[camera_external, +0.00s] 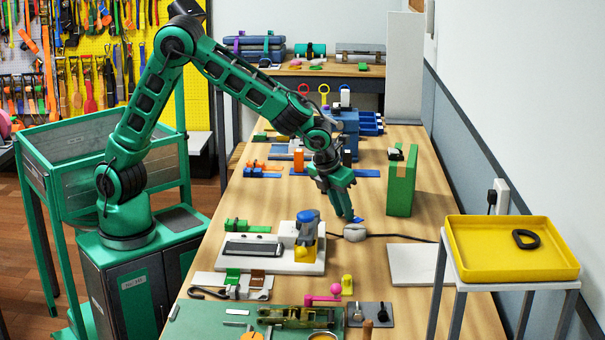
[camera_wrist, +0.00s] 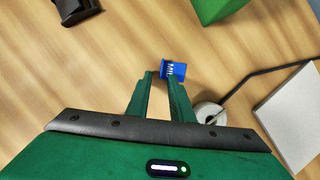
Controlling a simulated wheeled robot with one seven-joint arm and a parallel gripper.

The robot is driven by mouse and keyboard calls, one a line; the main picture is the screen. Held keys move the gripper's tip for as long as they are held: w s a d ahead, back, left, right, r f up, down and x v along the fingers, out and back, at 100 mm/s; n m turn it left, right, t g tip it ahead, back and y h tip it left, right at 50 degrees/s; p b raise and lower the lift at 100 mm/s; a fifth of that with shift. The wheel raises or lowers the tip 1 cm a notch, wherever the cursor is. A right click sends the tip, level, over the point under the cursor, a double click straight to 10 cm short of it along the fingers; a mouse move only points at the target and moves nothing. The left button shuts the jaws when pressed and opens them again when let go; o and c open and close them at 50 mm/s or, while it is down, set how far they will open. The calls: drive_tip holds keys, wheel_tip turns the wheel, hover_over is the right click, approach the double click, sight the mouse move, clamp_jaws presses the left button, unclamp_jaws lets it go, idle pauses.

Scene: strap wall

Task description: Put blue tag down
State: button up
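In the external view my gripper (camera_external: 347,215) is close to the table; whether a finger touches the tag is unclear.
A grey-white round device (camera_external: 355,232) with a black cable lies just in front of my gripper. A green box (camera_external: 401,182) stands to the right and behind. A white slab (camera_external: 414,264) lies front right. A yellow tray (camera_external: 515,262) with a black ring stands on a side stand.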

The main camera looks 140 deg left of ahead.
drive_tip(key=v, duration=1.2)
drive_tip(key=shift+r, duration=0.15)
drive_tip(key=s+d+n+t+h, duration=0.1)
drive_tip(key=s+d+n+h, duration=0.15)
drive_tip(key=d, duration=1.45)
drive_tip(key=s+d+n+h, duration=0.1)
drive_tip(key=d+n+h, duration=0.15)
drive_tip(key=d, duration=1.55)
drive_tip(key=s+d+f+n, duration=0.1)
drive_tip(key=s+d+n, duration=0.2)
drive_tip(key=s+d, duration=0.5)
drive_tip(key=s+d+f+n+g, duration=0.1)
drive_tip(key=s+d+n, duration=0.2)
drive_tip(key=s+d, duration=0.5)
drive_tip(key=s, duration=0.7)
drive_tip(key=shift+d+f+n+y, duration=0.25)
drive_tip(key=shift+d+n+y, duration=0.05)
drive_tip(key=shift+d, duration=0.05)
